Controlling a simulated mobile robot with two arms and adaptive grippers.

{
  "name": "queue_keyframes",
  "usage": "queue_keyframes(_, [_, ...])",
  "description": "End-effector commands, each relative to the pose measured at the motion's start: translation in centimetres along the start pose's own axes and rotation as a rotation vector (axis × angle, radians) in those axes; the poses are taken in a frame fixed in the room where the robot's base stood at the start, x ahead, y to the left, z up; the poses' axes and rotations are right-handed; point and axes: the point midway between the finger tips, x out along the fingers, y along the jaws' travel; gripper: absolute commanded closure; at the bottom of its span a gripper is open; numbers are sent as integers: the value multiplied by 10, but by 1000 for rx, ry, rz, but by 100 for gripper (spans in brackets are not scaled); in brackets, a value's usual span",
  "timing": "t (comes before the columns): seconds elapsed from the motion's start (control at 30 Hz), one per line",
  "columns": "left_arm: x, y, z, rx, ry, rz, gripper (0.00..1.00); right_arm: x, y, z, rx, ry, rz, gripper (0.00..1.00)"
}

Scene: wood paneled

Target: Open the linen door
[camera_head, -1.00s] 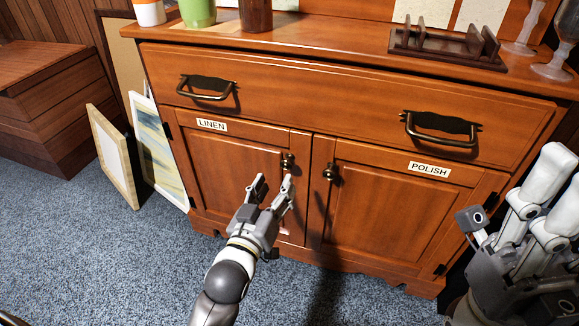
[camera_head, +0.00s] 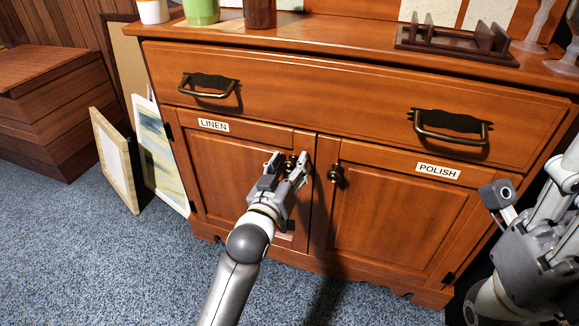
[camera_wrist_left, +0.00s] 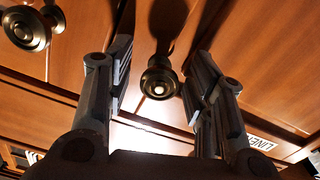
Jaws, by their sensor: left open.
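The linen door (camera_head: 228,178) is the left door of a wooden cabinet and is closed, under a LINEN label (camera_head: 213,125). Its round brass knob (camera_head: 291,162) is at the door's upper right, partly hidden by my fingers. My left gripper (camera_head: 288,160) is open at the knob. In the left wrist view the linen knob (camera_wrist_left: 160,80) sits between the two open fingers, with a gap on each side. Part of my right arm and hand (camera_head: 525,245) shows at the right edge; its fingertips cannot be made out.
The polish door (camera_head: 395,215) with its knob (camera_head: 335,174) is closed on the right. A wide drawer (camera_head: 330,95) with two handles is above. Picture frames (camera_head: 115,160) lean at the cabinet's left side. Blue-grey carpet (camera_head: 120,265) in front is clear.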

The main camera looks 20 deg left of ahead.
Motion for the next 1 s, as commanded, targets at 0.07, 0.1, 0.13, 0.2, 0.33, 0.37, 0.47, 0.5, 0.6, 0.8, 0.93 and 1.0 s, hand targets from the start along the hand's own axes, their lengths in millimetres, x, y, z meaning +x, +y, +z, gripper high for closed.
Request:
queue_keyframes(0.07, [0,0,0,0,0,0,54,0,0,0,0,0,0,60])
queue_keyframes(0.1, [0,0,0,0,0,0,59,0,0,0,0,0,0,60])
queue_keyframes(0.13, [0,0,0,0,0,0,63,0,0,0,0,0,0,60])
queue_keyframes(0.2, [0,0,0,0,0,0,72,0,0,0,0,0,0,60])
queue_keyframes(0.33, [0,0,0,0,1,0,88,0,0,0,0,0,0,60])
queue_keyframes(0.37, [0,0,0,0,1,0,92,0,0,0,0,0,0,60])
queue_keyframes(0.47, [0,0,0,1,1,0,100,0,0,0,0,0,0,60])
queue_keyframes(0.5, [0,0,0,1,1,0,100,0,0,0,1,0,0,60])
queue_keyframes(0.6, [0,0,0,1,1,0,100,0,0,0,0,0,0,60])
queue_keyframes(0.8, [-5,-2,-2,2,-3,11,100,4,0,-1,0,3,1,60])
queue_keyframes(0.93, [-16,-5,-4,5,-10,34,100,1,2,2,3,-24,12,60])
queue_keyframes(1.0, [-24,-8,-5,6,-17,51,100,-6,3,6,6,-56,21,60])
